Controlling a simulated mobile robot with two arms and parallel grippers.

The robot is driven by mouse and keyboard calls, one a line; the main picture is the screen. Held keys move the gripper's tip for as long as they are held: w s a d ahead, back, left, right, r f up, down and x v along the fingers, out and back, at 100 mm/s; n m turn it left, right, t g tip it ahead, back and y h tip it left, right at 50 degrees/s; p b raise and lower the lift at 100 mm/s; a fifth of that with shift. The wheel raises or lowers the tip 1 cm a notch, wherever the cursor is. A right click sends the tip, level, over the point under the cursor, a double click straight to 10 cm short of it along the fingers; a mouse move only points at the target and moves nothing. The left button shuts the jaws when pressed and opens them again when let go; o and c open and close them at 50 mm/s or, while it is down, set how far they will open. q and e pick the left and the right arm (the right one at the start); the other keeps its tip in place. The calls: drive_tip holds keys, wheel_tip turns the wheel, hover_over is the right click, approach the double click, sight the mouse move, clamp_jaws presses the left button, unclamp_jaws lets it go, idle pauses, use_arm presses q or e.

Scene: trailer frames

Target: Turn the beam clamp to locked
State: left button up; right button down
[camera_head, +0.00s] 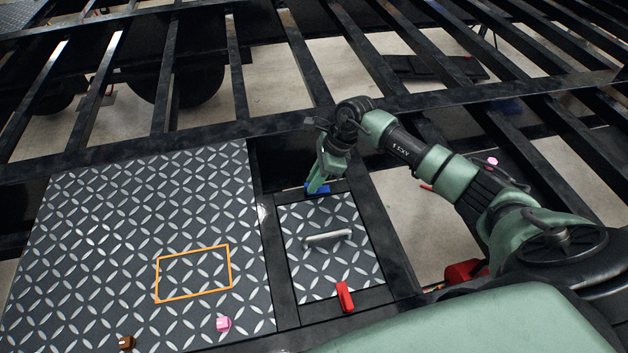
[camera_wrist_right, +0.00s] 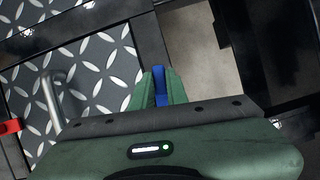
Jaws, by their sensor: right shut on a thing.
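A small blue handle (camera_head: 322,189) sits on the dark frame at the far edge of the small tread-plate hatch (camera_head: 300,276). My right gripper (camera_head: 316,185) reaches down over it. In the right wrist view, the green fingers are shut on the blue handle (camera_wrist_right: 158,82), which stands upright between them. A red handle (camera_head: 344,297) sits at the near edge of the hatch, apart from my gripper; it also shows in the right wrist view (camera_wrist_right: 9,127). The frames do not label either handle as the beam clamp. My left gripper is not in view.
The hatch has a grey bar handle (camera_head: 328,237). Open gaps lie between the black beams.

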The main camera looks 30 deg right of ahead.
drive_tip(key=m, duration=0.2)
drive_tip(key=m+t+h+b, duration=0.1)
drive_tip(key=m, duration=0.2)
drive_tip(key=shift+s+t, duration=0.15)
drive_tip(key=shift+t, duration=0.15)
drive_tip(key=m+h+b, duration=0.1)
drive_tip(key=m, duration=0.2)
drive_tip(key=shift+a+t, duration=0.15)
drive_tip(key=shift+t, duration=0.15)
drive_tip(key=m+h+b, duration=0.1)
drive_tip(key=m, duration=0.1)
drive_tip(key=m+b, duration=0.1)
drive_tip(key=m, duration=0.1)
drive_tip(key=shift+a+f+t+h, duration=0.1)
drive_tip(key=shift+t+h, duration=0.2)
drive_tip(key=shift+h, duration=0.1)
drive_tip(key=shift+a+m+h+b, duration=0.1)
drive_tip(key=shift+m+h+b, duration=0.45)
drive_tip(key=shift+m, duration=0.55)
drive_tip(key=shift+m+h+b, duration=0.25)
drive_tip(key=shift+m+b, duration=0.5)
drive_tip(key=shift+m, duration=0.35)
drive_tip(key=c, duration=1.4)
unclamp_jaws()
drive_tip(key=shift+r, duration=0.2)
